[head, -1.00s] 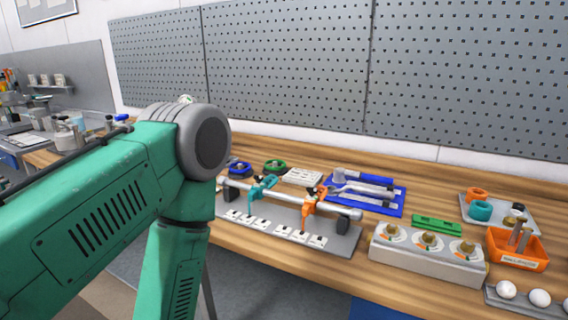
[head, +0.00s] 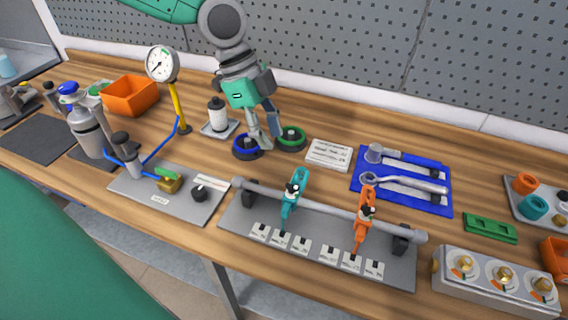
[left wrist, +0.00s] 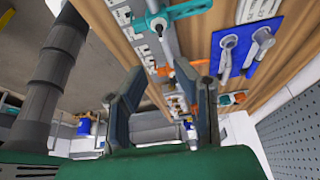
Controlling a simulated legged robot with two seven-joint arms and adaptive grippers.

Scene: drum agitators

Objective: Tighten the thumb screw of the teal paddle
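The teal paddle (head: 297,182) is clamped on a grey horizontal rod (head: 330,211) at the front of the bench, with its dark thumb screw (head: 292,190) on the near side. An orange paddle (head: 366,201) sits on the same rod to its right. My left gripper (head: 263,142) points down behind the rod, near a blue ring and a green ring, apart from the teal paddle. In the left wrist view its fingers (left wrist: 158,70) are spread with nothing between them, and the teal paddle (left wrist: 186,9) is at the top edge. My right gripper is out of view.
Blue-rimmed (head: 247,147) and green-rimmed (head: 291,139) black rings lie by my left fingers. A gauge (head: 162,64) stands left. Labelled white tiles (head: 302,248) line the rod's base. A blue mat (head: 435,203) with tools and a three-knob box (head: 478,291) are right.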

